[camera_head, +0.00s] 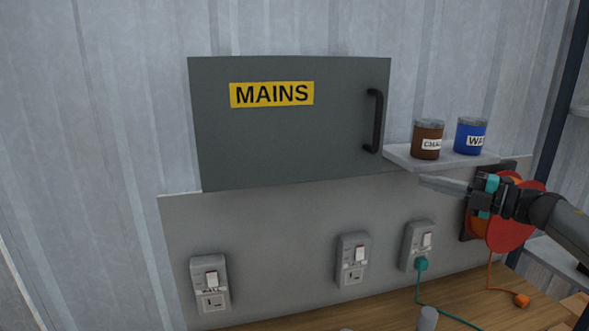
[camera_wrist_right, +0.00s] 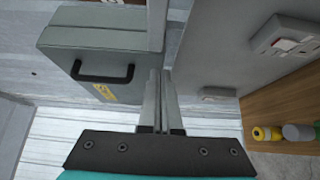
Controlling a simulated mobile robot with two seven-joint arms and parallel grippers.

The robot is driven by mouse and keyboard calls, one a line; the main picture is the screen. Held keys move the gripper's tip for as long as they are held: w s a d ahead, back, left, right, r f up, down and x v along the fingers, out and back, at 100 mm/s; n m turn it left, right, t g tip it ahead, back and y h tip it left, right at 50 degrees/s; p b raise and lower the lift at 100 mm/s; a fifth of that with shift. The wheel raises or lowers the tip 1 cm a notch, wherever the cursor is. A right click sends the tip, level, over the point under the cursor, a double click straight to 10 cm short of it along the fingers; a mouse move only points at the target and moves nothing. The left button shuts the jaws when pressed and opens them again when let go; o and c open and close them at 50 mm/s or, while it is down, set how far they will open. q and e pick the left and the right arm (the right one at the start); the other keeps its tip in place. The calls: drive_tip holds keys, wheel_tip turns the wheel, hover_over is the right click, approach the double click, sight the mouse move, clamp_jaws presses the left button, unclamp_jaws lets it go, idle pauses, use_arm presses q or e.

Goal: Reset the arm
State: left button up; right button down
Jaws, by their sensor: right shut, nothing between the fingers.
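My right gripper (camera_head: 447,185) comes in from the right in the head view, just below the small shelf. Its fingers point left and are together with nothing between them. In the right wrist view the shut fingers (camera_wrist_right: 160,100) point toward the wall, beside the grey MAINS box. My left gripper is not in view.
The grey MAINS box (camera_head: 290,140) has a black handle (camera_head: 374,121) and is closed. A shelf (camera_head: 400,158) holds a brown can (camera_head: 427,140) and a blue can (camera_head: 470,136). Sockets (camera_head: 352,260) line the panel above a wooden bench (camera_head: 380,315). A red reel (camera_head: 515,215) hangs behind my right arm.

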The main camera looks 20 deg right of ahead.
drive_tip(key=w+a+f+m+t+h, duration=0.2)
drive_tip(key=w+a+f+m+h, duration=0.15)
drive_tip(key=a+f+m, duration=0.45)
drive_tip(key=s+a+f+m+g+h, duration=0.1)
drive_tip(key=s+a+f+m+h, duration=0.15)
drive_tip(key=a+f, duration=0.4)
drive_tip(key=s+a+f+m+g+h, duration=0.1)
drive_tip(key=s+a+f+m+h, duration=0.2)
drive_tip(key=f, duration=0.6)
drive_tip(key=s+a+f+m+g, duration=0.3)
drive_tip(key=s+a+g, duration=0.15)
drive_tip(key=s, duration=0.45)
drive_tip(key=s+a+f+m+g, duration=0.25)
drive_tip(key=s+a, duration=0.35)
drive_tip(key=s, duration=0.3)
drive_tip(key=s+a+f+m+g, duration=0.25)
drive_tip(key=s+a+g, duration=0.25)
drive_tip(key=s, duration=0.4)
wheel_tip(320, 180, down, 26)
drive_tip(key=s+g+b, duration=0.1)
drive_tip(key=s+b, duration=0.1)
drive_tip(key=b, duration=0.3)
drive_tip(key=s+d+f+g+b, duration=0.1)
drive_tip(key=s+d+f+b, duration=0.2)
drive_tip(key=s+f, duration=1.2)
wheel_tip(320, 180, down, 4)
drive_tip(key=shift+s+d+r+b, duration=0.1)
drive_tip(key=shift+s+d+b, duration=0.05)
drive_tip(key=shift+b, duration=0.5)
